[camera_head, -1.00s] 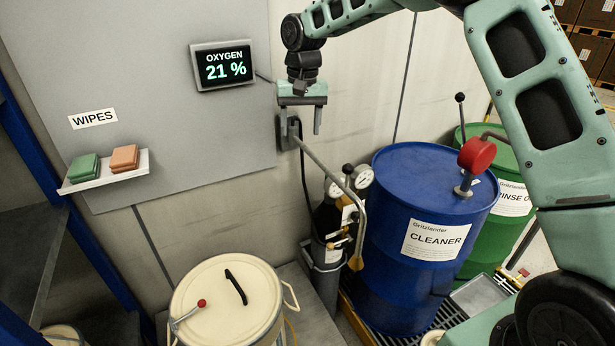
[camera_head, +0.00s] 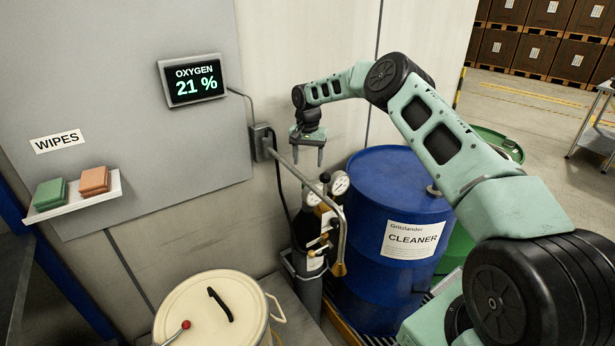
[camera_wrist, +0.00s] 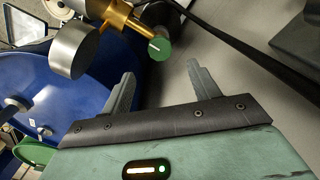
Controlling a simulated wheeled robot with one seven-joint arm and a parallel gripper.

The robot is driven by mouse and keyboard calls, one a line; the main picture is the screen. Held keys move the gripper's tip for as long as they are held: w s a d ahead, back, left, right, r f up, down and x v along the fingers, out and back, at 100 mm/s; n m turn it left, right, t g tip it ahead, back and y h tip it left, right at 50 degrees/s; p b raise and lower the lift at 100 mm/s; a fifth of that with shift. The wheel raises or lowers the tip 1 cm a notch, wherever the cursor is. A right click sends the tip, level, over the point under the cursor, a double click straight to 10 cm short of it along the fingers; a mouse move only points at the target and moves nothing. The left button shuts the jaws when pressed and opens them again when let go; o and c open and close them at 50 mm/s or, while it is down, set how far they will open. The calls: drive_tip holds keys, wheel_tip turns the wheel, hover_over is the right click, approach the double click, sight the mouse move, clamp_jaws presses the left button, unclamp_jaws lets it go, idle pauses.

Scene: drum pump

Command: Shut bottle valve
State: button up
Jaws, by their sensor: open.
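The grey gas bottle (camera_head: 309,288) stands upright against the wall, left of the blue drum. Its brass fittings and two round gauges (camera_head: 340,183) sit at its top. In the wrist view a round green knob (camera_wrist: 160,50) ends the brass valve body (camera_wrist: 128,18); a grey gauge housing (camera_wrist: 73,52) is beside it. My gripper (camera_head: 308,158) is open and empty, pointing down above the bottle top. In the wrist view the green knob appears between and beyond the fingertips (camera_wrist: 160,74), apparently apart from them. I cannot make out the green knob in the head view.
A bent grey pipe (camera_head: 290,172) runs from a wall bracket past the bottle. The blue CLEANER drum (camera_head: 375,260) stands right of it, a green drum (camera_head: 462,248) behind. A cream lidded drum (camera_head: 245,300) stands at front left. The wall is close behind my gripper.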

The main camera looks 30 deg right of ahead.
wheel_tip(320, 180, down, 9)
drive_tip(key=p, duration=0.2)
drive_tip(key=shift+r+p, duration=0.1)
drive_tip(key=shift+p, duration=0.25)
drive_tip(key=c, duration=1)
